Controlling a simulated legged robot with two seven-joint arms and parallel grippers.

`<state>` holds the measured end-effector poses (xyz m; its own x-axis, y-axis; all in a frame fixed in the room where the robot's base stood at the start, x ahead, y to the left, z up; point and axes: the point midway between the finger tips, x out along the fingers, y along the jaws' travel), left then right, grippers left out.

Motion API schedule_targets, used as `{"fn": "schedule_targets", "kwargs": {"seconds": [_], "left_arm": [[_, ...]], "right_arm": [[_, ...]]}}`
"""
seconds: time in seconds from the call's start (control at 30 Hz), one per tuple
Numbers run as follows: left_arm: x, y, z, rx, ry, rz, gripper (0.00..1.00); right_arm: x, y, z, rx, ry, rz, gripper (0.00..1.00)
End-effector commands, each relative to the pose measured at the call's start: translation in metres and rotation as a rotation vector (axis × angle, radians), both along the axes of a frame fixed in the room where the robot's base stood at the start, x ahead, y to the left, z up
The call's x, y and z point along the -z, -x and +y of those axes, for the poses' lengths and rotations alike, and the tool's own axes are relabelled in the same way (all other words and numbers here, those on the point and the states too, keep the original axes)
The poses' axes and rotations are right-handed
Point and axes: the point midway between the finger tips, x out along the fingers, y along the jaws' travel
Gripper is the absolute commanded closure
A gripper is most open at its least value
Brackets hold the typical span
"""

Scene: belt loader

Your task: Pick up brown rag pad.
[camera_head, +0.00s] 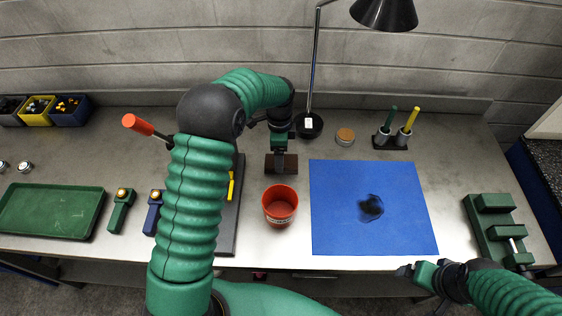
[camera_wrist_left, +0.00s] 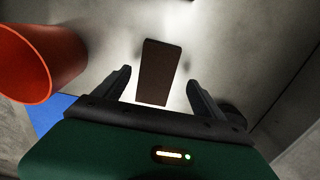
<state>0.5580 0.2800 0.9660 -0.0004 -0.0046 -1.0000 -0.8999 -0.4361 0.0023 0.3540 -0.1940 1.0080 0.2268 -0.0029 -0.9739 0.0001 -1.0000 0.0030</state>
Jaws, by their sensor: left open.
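The brown rag pad (camera_head: 290,166) lies on the metal bench behind the red cup, partly covered by my left gripper (camera_head: 281,152) in the head view. In the left wrist view the pad (camera_wrist_left: 160,66) is a dark brown upright strip between the two spread fingers of my left gripper (camera_wrist_left: 159,77). The gripper is open, with visible gaps on both sides of the pad. My right gripper (camera_head: 424,272) is at the front edge of the bench, well away from the pad; its finger opening is unclear.
The red cup (camera_head: 280,208) stands just in front of the pad and shows at left in the wrist view (camera_wrist_left: 38,62). A blue mat (camera_head: 335,225) with a dark smear lies to the right. A lamp base (camera_head: 309,131) stands behind. A grey board with tools is left.

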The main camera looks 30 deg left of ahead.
Motion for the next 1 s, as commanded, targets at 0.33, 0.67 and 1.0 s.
{"fn": "schedule_targets", "kwargs": {"seconds": [0.33, 0.67, 1.0], "left_arm": [[0.026, 0.0, -0.006, 0.001, -0.004, 0.002, 0.2], [0.026, 0.001, -0.004, 0.001, 0.0, 0.001, 0.57], [0.028, 0.001, -0.004, 0.001, -0.002, 0.003, 0.86]], "right_arm": [[-0.004, 0.0, 0.0, 0.0, 0.0, 0.0, 0.13], [-0.004, 0.0, 0.0, 0.0, 0.0, 0.0, 0.13], [-0.004, 0.0, 0.0, 0.0, 0.0, 0.0, 0.13]]}}
